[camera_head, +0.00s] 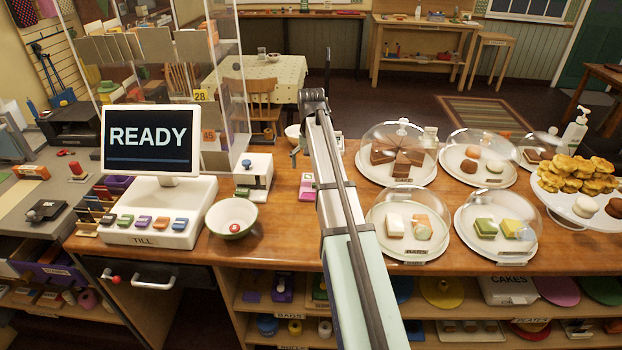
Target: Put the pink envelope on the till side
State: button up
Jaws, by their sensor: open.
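A small pink item with a pale label (307,187) lies on the wooden counter, just left of my arm; it may be the pink envelope, but it is partly hidden and too small to be sure. The white till (160,212) stands at the counter's left, its screen (150,139) reading READY. My arm reaches up from the bottom middle, over the counter. I cannot make out my gripper's fingers; the arm's end is hidden behind its links or too small to tell.
A green-rimmed bowl (231,217) and a small white machine (253,176) stand right of the till. A clear partition (226,80) rises behind them. Glass cake domes (397,150) and a plate of pastries (578,178) fill the counter's right. Bare wood (280,235) lies right of the bowl.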

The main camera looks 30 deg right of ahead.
jog(key=shift+r+b, duration=0.4)
jog(key=shift+r, duration=2.25)
